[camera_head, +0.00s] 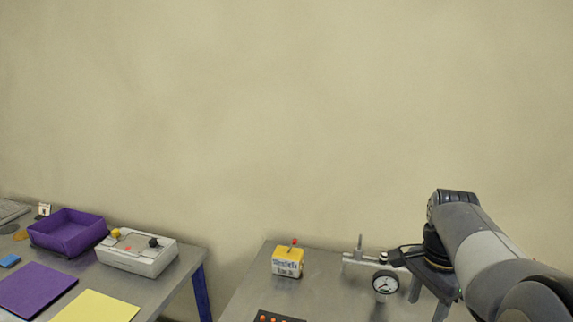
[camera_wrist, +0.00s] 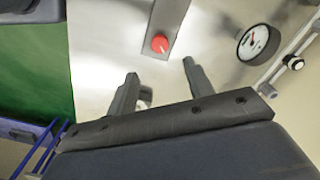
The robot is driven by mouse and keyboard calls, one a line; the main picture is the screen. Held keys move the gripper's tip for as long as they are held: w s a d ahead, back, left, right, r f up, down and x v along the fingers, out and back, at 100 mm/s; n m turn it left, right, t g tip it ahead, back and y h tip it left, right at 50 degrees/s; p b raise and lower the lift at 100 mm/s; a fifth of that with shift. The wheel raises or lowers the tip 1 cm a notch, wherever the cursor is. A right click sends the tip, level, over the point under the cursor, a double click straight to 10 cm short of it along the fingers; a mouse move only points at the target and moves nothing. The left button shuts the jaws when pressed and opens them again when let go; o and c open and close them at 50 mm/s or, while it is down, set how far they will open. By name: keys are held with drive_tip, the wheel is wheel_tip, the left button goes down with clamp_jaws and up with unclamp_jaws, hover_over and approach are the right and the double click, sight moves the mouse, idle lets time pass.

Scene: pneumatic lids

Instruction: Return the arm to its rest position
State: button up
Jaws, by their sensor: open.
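My gripper shows in the wrist view (camera_wrist: 160,85) with its two dark fingers spread apart and nothing between them. In the head view my arm comes in from the right, and my gripper (camera_head: 428,298) points down over the right table, beside a pressure gauge (camera_head: 385,283). In the wrist view the gauge (camera_wrist: 253,43) lies to the upper right of the fingers. A red round knob (camera_wrist: 160,43) on a grey strip lies just beyond the fingertips. Whether the fingers touch anything below is not clear.
A yellow and white box (camera_head: 288,262) with a red top knob stands on the right table (camera_head: 330,275). A pipe fitting (camera_head: 360,258) is near the gauge. The left table holds a purple tray (camera_head: 68,232) and a white device (camera_head: 137,254). A gap separates the tables.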

wheel_tip(320, 180, down, 11)
drive_tip(key=shift+r, duration=0.15)
drive_tip(key=n+b, duration=0.1)
drive_tip(key=n, duration=0.4)
drive_tip(key=shift+r, duration=0.1)
drive_tip(key=n+b, duration=0.1)
drive_tip(key=n, duration=0.2)
drive_tip(key=shift+n+b, duration=0.3)
drive_tip(key=shift+n, duration=0.1)
drive_tip(key=n+b, duration=0.1)
drive_tip(key=n, duration=0.3)
drive_tip(key=shift+n+b, duration=0.3)
drive_tip(key=shift+n, duration=0.1)
drive_tip(key=n+b, duration=0.2)
drive_tip(key=n, duration=0.2)
drive_tip(key=shift+r+n, duration=0.3)
drive_tip(key=shift+r, duration=0.9)
